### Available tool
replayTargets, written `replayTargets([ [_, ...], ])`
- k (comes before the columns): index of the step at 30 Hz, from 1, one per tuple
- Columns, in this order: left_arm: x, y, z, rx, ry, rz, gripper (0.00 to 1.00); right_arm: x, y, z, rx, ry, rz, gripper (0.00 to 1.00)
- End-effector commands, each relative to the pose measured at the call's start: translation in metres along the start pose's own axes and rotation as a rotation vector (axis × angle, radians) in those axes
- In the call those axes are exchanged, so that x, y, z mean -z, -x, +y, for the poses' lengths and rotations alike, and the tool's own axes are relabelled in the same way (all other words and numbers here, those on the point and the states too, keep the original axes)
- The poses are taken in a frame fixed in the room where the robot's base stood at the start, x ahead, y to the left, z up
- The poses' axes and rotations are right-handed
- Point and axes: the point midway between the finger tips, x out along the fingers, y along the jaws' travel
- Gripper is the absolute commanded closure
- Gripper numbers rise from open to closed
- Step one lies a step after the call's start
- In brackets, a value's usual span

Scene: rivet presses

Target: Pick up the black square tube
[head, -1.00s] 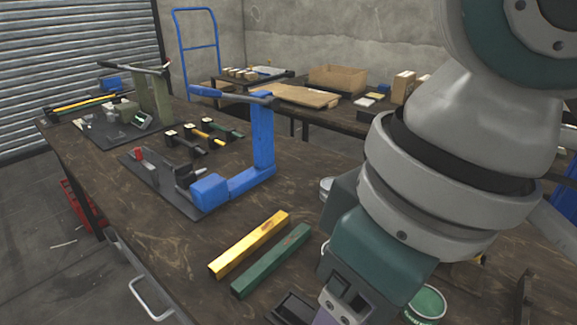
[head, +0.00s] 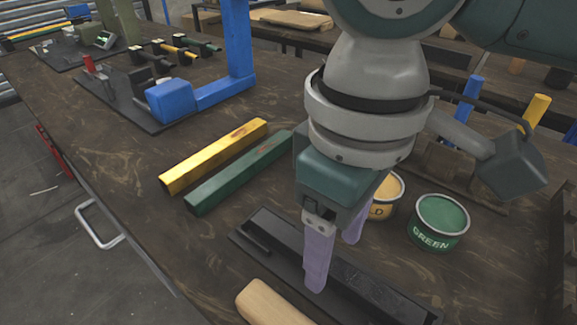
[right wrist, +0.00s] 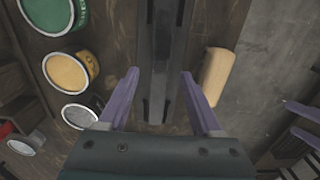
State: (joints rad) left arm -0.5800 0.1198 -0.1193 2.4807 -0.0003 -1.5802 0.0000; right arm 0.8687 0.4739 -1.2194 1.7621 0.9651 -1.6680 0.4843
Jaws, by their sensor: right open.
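A long black bar (head: 375,284), which looks like the black square tube, lies on the table; I cannot clearly tell tube from any dark base under it. In the right wrist view the dark bar (right wrist: 162,45) runs up the picture between the fingers. My right gripper (head: 335,265) points down over the bar with its purple fingers apart and empty, one on each side in the right wrist view (right wrist: 160,74). Its fingers hide part of the bar in the head view. Two purple fingers apart at the right edge of the right wrist view look like my left gripper (right wrist: 296,118).
A yellow tube (head: 213,156) and a green tube (head: 238,173) lie left of the bar. A green paint can (head: 438,222) and a yellow one (head: 385,195) stand behind it. A wooden block (head: 270,303) lies in front. A blue press (head: 205,90) stands farther back.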

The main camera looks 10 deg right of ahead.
Motion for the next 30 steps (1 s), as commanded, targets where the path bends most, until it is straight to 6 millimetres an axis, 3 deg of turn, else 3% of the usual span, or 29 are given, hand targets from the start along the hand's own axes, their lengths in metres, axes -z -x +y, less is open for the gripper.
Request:
replayTargets([
  [4, -0.003, -0.008, 0.000, 0.000, 0.000, 0.000, 0.00, -0.001, -0.022, 0.000, -0.001, 0.000, 0.000, 0.34],
  [13, -0.003, -0.008, 0.000, 0.000, 0.000, 0.000, 0.00, -0.001, -0.025, 0.000, -0.001, 0.002, 0.002, 0.35],
  [30, -0.003, -0.008, 0.001, -0.001, -0.001, -0.001, 0.00, -0.001, -0.025, 0.000, -0.001, 0.002, 0.002, 0.99],
])
